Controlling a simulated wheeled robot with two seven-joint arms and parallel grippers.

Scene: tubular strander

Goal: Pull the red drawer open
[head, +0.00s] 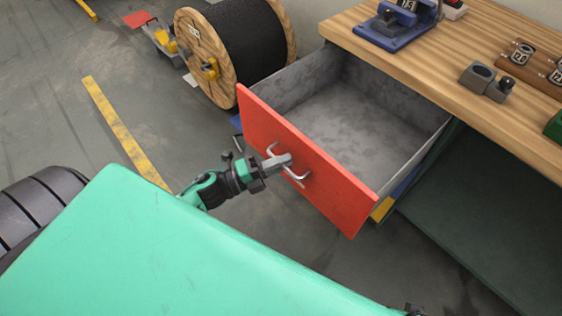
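The red drawer (305,165) is pulled well out from under the wooden workbench. Its grey inside (355,115) shows and looks empty. A silver bar handle (299,178) is fixed to the middle of the red front. The fingers partly hide the bar. My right gripper does not show.
The workbench top (450,75) carries a blue device (393,28), a grey block (486,82) and a brown fixture (535,67). A wooden cable reel (212,62) stands on the floor behind the drawer. Floor left of the drawer, with a yellow stripe (122,130), is clear.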

